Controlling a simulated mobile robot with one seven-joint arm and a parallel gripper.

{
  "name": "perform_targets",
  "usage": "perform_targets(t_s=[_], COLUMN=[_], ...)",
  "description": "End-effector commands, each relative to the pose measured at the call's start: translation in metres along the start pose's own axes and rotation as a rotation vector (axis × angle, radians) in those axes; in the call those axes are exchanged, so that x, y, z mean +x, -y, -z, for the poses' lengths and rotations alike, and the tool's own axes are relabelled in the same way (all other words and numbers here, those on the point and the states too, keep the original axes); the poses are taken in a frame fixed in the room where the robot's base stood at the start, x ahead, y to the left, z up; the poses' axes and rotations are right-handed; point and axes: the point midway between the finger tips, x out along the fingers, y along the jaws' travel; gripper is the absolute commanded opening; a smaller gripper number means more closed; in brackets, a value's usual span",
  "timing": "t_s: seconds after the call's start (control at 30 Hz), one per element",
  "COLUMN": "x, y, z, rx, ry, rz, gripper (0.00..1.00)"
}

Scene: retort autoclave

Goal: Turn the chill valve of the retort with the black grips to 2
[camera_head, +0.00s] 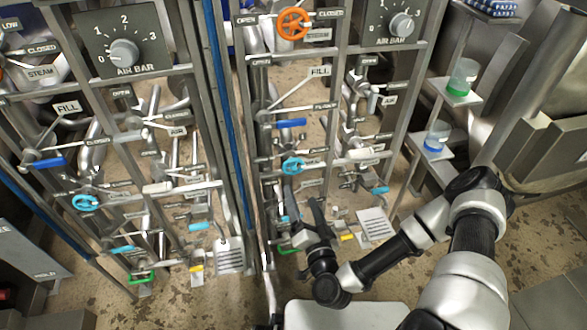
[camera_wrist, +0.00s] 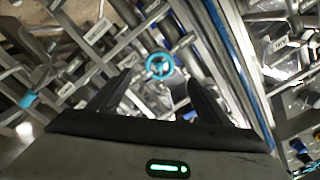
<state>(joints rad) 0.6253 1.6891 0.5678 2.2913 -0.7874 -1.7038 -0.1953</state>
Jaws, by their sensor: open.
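A light-blue handwheel (camera_head: 293,166) sits on the right-hand retort frame, below a dark-blue lever. It also shows in the wrist view (camera_wrist: 159,66), ahead of and between my fingers. My gripper (camera_head: 301,196) is open and empty, its fingers pointing at this wheel from just below it in the head view; in the wrist view the fingers (camera_wrist: 160,84) lie on either side, and no contact shows. A second light-blue handwheel (camera_head: 85,203) is on the left-hand frame. I cannot read a chill label or a scale at either wheel, nor make out black grips.
An orange steam wheel (camera_head: 293,23) and the air bar dial (camera_head: 402,25) are higher on the right frame. Another dial (camera_head: 124,53) is on the left frame. Pipes, levers and grey bars crowd around my gripper. Shelves with a green-based jar (camera_head: 463,78) stand right.

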Motion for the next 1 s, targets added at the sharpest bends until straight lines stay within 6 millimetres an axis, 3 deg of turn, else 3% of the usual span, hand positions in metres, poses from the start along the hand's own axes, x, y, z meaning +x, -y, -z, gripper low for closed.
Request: perform_targets(t_s=[0.3, 0.5, 0.7, 1.0], x=[0.072, 0.108, 0.127, 0.131], y=[-0.001, -0.001, -0.001, 0.0], z=[0.001, 0.0, 0.001, 0.001], rx=[-0.002, -0.001, -0.001, 0.0], ry=[-0.004, -0.002, -0.001, 0.0], rz=[0.001, 0.001, 0.0, 0.0], gripper=[0.72, 0.72, 0.72, 0.72])
